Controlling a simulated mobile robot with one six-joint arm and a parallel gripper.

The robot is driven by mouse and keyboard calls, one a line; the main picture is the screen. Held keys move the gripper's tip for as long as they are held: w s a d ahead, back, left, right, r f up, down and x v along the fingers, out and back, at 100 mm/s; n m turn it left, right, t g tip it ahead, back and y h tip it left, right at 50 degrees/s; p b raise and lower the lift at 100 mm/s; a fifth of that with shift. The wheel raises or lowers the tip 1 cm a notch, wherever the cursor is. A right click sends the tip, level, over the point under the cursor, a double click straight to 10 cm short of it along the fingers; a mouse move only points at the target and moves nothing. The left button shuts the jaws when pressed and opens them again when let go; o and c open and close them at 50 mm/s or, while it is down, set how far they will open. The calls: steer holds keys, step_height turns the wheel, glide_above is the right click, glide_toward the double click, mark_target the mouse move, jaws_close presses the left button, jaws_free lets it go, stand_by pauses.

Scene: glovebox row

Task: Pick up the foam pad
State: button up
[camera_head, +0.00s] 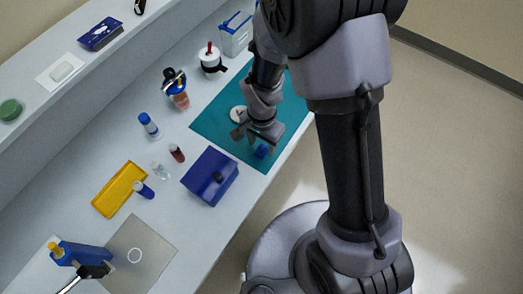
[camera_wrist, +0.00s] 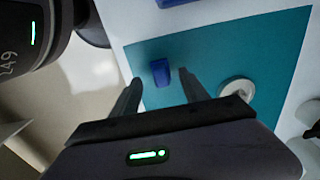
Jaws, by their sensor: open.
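A small blue block (camera_head: 262,151), which looks like the foam pad, lies on the teal mat (camera_head: 215,122) near the counter's front edge. My gripper (camera_head: 257,143) is open and points down over the mat at this block. In the wrist view the blue block (camera_wrist: 160,72) appears between the tips of my open fingers (camera_wrist: 160,80), with gaps on both sides. I cannot tell how far the tips are above the mat. My gripper hides part of the block in the head view.
A round white disc (camera_wrist: 237,89) lies on the mat beside my gripper. A blue box (camera_head: 210,176) stands just off the mat. Several bottles, a yellow tray (camera_head: 119,190) and a white-and-black pot (camera_head: 211,62) stand on the counter. A raised shelf runs along the back.

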mark_target(261, 148)
step_height(261, 148, down, 3)
steer(key=shift+a+f+b, duration=0.1)
steer(key=shift+b, duration=0.25)
steer(key=shift+c, duration=0.2)
steer(key=shift+r, duration=0.2)
jaws_close()
steer(key=shift+r, duration=0.1)
steer(key=shift+w+r+p, duration=0.1)
steer(key=shift+r+p, duration=0.2)
steer(key=shift+r, duration=0.05)
steer(key=r, duration=0.2)
steer(key=r+p, duration=0.1)
steer(key=shift+s+d, duration=0.3)
steer(key=shift+d, duration=0.1)
steer(key=s+d, duration=0.3)
steer(key=d, duration=0.3)
steer(key=s+d+r+p, duration=0.1)
steer(key=s+d, duration=0.2)
steer(key=d, duration=0.4)
steer(key=shift+s+d, duration=0.3)
